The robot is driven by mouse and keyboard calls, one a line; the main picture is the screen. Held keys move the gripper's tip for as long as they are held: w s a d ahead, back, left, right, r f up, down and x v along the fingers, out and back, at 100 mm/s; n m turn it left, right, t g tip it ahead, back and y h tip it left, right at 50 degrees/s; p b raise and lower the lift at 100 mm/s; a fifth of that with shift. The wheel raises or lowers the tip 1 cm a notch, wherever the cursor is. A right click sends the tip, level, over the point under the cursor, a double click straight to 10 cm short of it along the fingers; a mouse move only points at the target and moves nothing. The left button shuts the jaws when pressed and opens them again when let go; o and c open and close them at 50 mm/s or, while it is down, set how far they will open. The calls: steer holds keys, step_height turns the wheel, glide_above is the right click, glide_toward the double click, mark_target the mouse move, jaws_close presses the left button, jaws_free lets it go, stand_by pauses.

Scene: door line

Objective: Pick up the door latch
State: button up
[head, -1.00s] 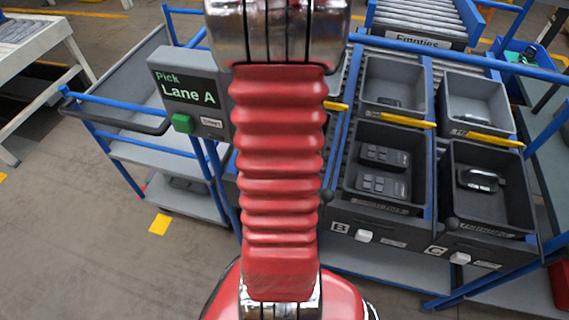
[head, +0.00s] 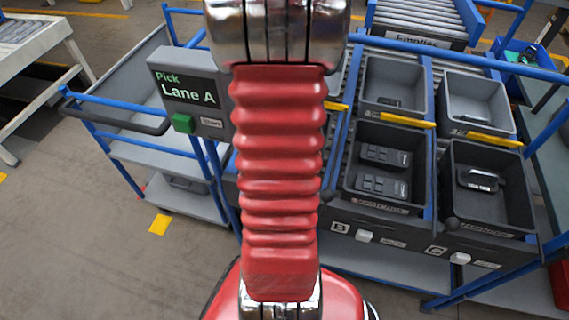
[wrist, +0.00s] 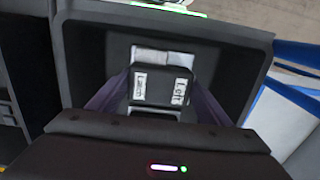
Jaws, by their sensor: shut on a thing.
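In the wrist view my gripper (wrist: 160,92) has its two purple-grey fingers closed on either side of a dark block, the door latch (wrist: 161,72). The latch has two white labels that seem to read "Latch" and "Left". A light grey piece shows just behind it. A dark bin (wrist: 230,60) lies around and behind the latch; I cannot tell whether the latch is still touching its floor. In the head view my red arm hides the gripper and the latch.
Bin B (head: 346,200) holds several dark switch panels. Bin C (head: 515,205) holds a dark handle-like part. Grey bins (head: 395,72) stand behind them. A "Lane A" sign box (head: 190,92) and a blue-framed cart (head: 135,85) are at the left. Blue rails run around the rack.

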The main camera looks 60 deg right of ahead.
steer(key=shift+c, duration=1)
steer(key=shift+r, duration=0.1)
steer(key=shift+r, duration=0.45)
step_height(320, 180, up, 17)
